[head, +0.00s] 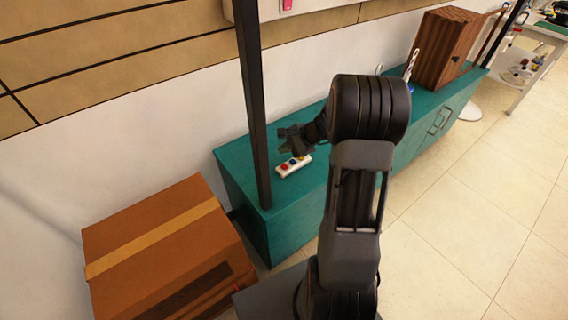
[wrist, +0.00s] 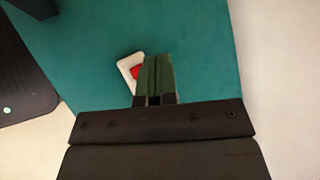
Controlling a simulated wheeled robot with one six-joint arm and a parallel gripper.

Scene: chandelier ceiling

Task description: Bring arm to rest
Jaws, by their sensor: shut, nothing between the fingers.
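My arm reaches up from the bottom of the head view and bends left over a teal cabinet. My gripper (head: 287,139) is above the cabinet top, near a small white box with red and blue buttons (head: 293,166). In the wrist view my gripper (wrist: 157,58) is shut, its greenish fingers together with nothing between them. The white box with a red button (wrist: 129,66) lies just behind and left of the fingers there, partly hidden by them. I cannot tell how far the fingers are above it.
The teal cabinet (head: 233,185) runs along the wall, with a dark post (head: 254,110) at its near end. A brown striped box (head: 446,48) stands at its far end. A cardboard box (head: 160,245) is at lower left. Tiled floor (head: 470,220) at right is clear.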

